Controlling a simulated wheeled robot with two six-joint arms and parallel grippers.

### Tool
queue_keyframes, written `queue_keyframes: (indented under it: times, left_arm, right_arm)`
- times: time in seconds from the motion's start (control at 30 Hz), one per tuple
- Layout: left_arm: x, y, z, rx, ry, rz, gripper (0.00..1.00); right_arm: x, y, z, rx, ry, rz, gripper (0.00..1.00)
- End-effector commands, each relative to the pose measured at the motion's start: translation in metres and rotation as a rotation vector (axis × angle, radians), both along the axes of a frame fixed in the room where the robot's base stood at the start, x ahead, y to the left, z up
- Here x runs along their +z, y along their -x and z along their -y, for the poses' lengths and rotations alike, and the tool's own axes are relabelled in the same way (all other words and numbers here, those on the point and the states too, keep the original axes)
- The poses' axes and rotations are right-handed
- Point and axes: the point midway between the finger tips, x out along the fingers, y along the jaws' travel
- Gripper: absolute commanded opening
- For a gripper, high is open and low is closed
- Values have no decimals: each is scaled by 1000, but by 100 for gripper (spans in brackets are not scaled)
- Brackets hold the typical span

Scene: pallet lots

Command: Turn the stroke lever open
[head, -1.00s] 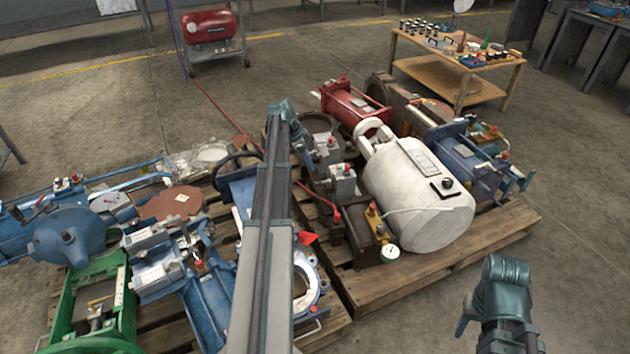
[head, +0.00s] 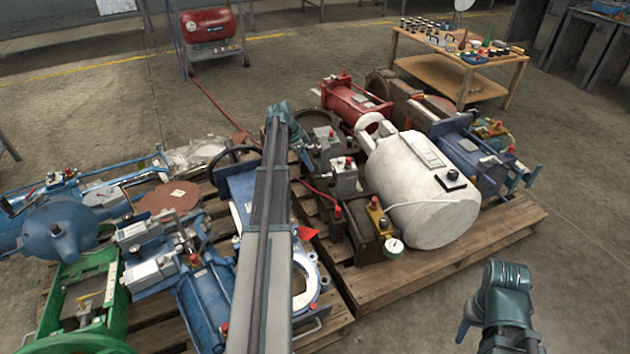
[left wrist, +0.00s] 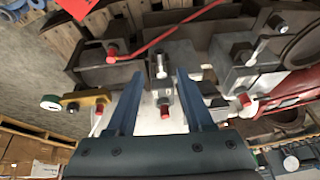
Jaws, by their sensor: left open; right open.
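No readable label marks the stroke lever, so I cannot tell for certain which part it is. In the left wrist view, a small metal lever (left wrist: 160,66) on a grey valve block stands between and beyond my left fingers, and a long red rod (left wrist: 165,38) runs above it. My left gripper (left wrist: 154,78) is open, its two blue fingers apart with nothing clasped. In the head view the left gripper (head: 302,153) is small and partly hidden by my arm, beside the grey valve block (head: 344,178). My right gripper (head: 465,328) is open at lower right, away from the machinery.
A white tank (head: 415,190) and a pressure gauge (head: 394,246) sit close by on the right pallet (head: 440,270). Blue and green machines crowd the left pallet. A red cylinder (head: 350,100) lies behind. The floor at right is clear.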

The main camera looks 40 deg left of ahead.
Motion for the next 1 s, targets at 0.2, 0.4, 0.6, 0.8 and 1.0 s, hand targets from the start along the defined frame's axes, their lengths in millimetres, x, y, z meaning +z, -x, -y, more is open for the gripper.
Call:
queue_keyframes:
  times: [0.2, 0.4, 0.6, 0.8, 1.0]
  left_arm:
    - [-39, -13, 6, -1, 0, 0, 52]
    - [-63, -22, 11, -1, 0, 0, 52]
    - [-70, -26, 13, 0, 1, -1, 52]
    - [-68, -26, 14, 0, 1, -1, 52]
    - [-68, -26, 13, 0, 1, -1, 22]
  right_arm:
    - [-39, 0, 0, -6, 0, 2, 50]
    - [-63, 0, 0, -7, -1, 3, 50]
    - [-70, -1, 0, -7, -1, 4, 50]
    - [-68, -1, 0, -7, -1, 4, 50]
    - [-68, -1, 0, -7, -1, 4, 50]
